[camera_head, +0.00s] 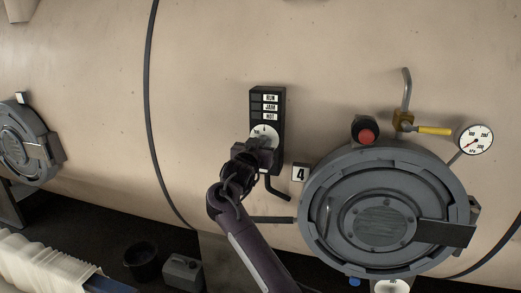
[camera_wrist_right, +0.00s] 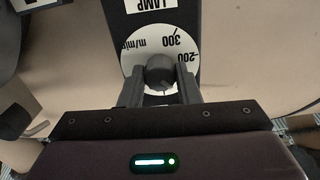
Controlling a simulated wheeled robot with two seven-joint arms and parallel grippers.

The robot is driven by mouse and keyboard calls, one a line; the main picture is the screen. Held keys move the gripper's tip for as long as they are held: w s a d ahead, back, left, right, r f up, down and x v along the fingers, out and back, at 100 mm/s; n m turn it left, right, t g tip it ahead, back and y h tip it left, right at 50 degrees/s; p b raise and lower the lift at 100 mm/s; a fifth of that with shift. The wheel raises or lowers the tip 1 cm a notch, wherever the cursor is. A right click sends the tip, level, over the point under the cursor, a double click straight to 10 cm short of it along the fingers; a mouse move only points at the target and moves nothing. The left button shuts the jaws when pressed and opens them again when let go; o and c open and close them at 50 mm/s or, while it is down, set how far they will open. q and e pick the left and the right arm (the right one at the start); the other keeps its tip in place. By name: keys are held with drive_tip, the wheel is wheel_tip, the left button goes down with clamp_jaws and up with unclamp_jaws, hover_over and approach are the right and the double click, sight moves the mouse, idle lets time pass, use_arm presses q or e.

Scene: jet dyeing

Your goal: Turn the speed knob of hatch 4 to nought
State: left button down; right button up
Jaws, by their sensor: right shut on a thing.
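The speed knob (camera_wrist_right: 160,70) is a dark round knob on a white dial (camera_wrist_right: 150,42) marked m/min, with 200 and 300 readable in the right wrist view. In the head view the dial (camera_head: 264,133) is on the lower part of a black control box (camera_head: 282,128), left of hatch 4 (camera_head: 383,222). My right gripper (camera_wrist_right: 160,84) is shut on the knob, one finger on each side. In the head view my right gripper (camera_head: 258,150) hides the knob and the dial's lower part. The knob's pointer reading cannot be told. My left gripper is not in view.
A number plate 4 (camera_head: 300,173) is beside the hatch. A red button (camera_head: 366,132), a yellow-handled valve (camera_head: 433,130) and a gauge (camera_head: 475,139) are above it. A bucket (camera_head: 142,261) stands below.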

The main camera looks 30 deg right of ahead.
drive_tip(key=shift+f+m+b, duration=0.1)
drive_tip(key=shift+m+b, duration=4.1)
drive_tip(key=shift+b, duration=0.15)
drive_tip(key=o, duration=1)
drive_tip(key=shift+a, duration=0.15)
